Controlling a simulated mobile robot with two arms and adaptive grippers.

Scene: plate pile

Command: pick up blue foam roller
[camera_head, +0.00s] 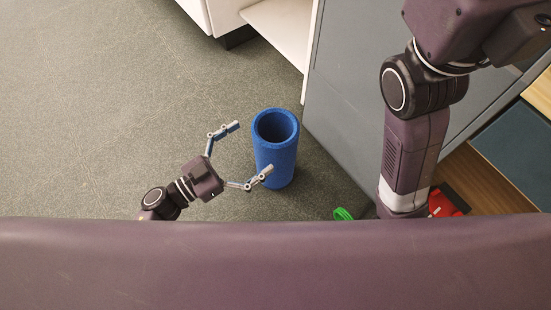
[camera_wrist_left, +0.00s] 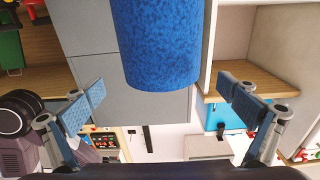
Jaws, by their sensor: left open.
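The blue foam roller (camera_head: 277,160) stands upright on the grey floor in the head view, a hollow cylinder with its open end up. My left gripper (camera_head: 251,151) is open, with its fingers spread towards the roller's left side. One fingertip overlaps the roller's lower left edge in the head view; whether it touches cannot be told. In the left wrist view the roller (camera_wrist_left: 158,40) fills the upper middle, ahead of the open fingers (camera_wrist_left: 167,98), with nothing held between them. My right arm shows at the right of the head view, but its gripper fingers are not visible.
A grey cabinet panel (camera_head: 345,75) stands close to the right of the roller. A white cabinet (camera_head: 280,28) is behind it. A green item (camera_head: 343,214) and a red item (camera_head: 446,200) lie to the lower right. The floor (camera_head: 100,100) to the left is clear.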

